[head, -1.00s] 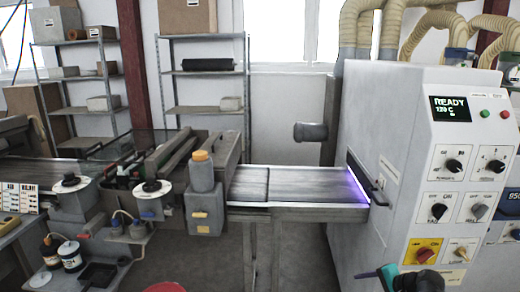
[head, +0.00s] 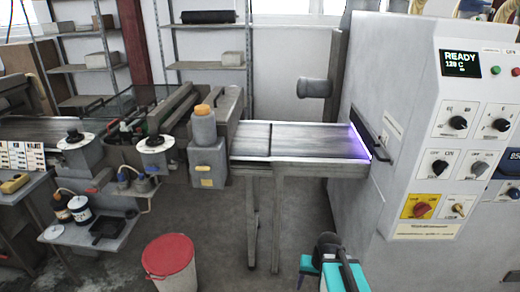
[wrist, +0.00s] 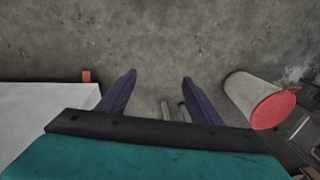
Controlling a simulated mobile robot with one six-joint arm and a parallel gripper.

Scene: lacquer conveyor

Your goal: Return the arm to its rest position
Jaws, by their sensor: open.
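My gripper (wrist: 158,82) shows in the wrist view with its two dark fingers spread apart and nothing between them. Bare grey floor lies beyond the fingertips. In the head view my arm, dark with teal parts, shows at the bottom edge, right of the middle, in front of the white machine. The fingers cannot be made out there.
The white machine (head: 405,130), its display reading READY, stands on the right. A conveyor (head: 310,139) runs into its purple-lit slot. A white bin with a red lid (head: 168,255) stands on the floor, left of my arm.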

